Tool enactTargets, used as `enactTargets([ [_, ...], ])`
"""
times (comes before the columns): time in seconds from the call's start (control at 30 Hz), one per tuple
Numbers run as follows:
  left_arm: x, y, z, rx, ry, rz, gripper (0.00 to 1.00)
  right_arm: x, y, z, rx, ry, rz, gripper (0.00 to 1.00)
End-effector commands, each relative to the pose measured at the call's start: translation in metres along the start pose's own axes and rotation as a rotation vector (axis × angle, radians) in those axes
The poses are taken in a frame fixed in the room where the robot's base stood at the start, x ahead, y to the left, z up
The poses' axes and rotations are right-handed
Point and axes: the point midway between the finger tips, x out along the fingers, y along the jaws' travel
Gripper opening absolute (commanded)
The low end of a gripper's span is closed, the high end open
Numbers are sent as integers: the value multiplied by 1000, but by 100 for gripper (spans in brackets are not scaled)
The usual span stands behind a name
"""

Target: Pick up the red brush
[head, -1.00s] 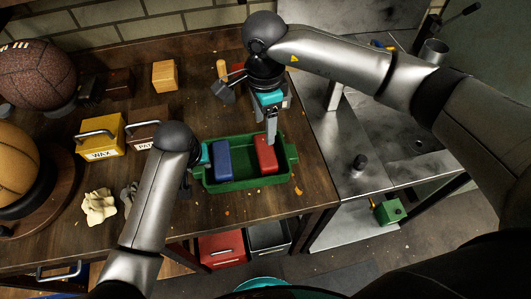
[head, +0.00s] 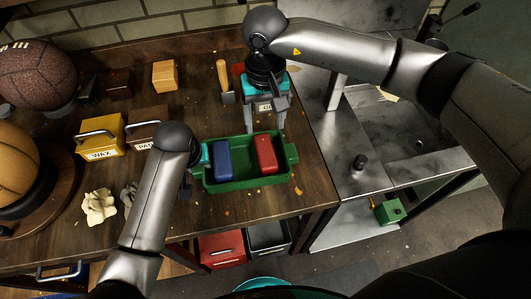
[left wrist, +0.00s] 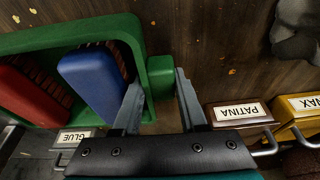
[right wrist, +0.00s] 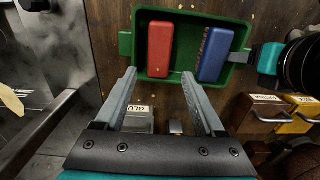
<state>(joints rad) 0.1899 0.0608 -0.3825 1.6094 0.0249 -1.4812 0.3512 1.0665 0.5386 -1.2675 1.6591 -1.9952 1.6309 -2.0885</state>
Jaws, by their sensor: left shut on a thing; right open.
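The red brush (head: 265,155) lies in the right half of the green tray (head: 240,184), with the blue brush (head: 222,160) beside it on the left. The red brush also shows in the right wrist view (right wrist: 160,48), just beyond the fingertips. My right gripper (head: 267,125) is open and empty, at the tray's far edge behind the red brush; its fingers show apart in the right wrist view (right wrist: 158,82). My left gripper (head: 200,158) is shut on the tray's left handle, seen in the left wrist view (left wrist: 160,72); the arm partly hides it in the head view.
A glue box (right wrist: 139,117) stands behind the tray, below my right gripper. A yellow wax box (head: 98,140) and a brown patina box (head: 143,135) stand to the left. A crumpled cloth (head: 99,206) lies in front of them. A metal bench (head: 350,170) stands at right.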

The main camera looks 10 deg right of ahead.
Motion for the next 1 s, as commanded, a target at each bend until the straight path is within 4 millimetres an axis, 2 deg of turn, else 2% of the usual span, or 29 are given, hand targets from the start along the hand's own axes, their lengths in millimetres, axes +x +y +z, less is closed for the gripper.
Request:
enactTargets([
  [0.4,-1,0,-1,0,2,0,0,61,0,1,-17,-3,1,71],
  [0.57,-1,0,-1,0,2,0,0,71,0,1,-19,-3,1,71],
  [0.8,-1,0,-1,0,3,0,0,105,0,2,-16,-5,1,71],
  [1.0,-1,0,-1,0,3,0,0,120,1,1,-16,-2,1,71],
])
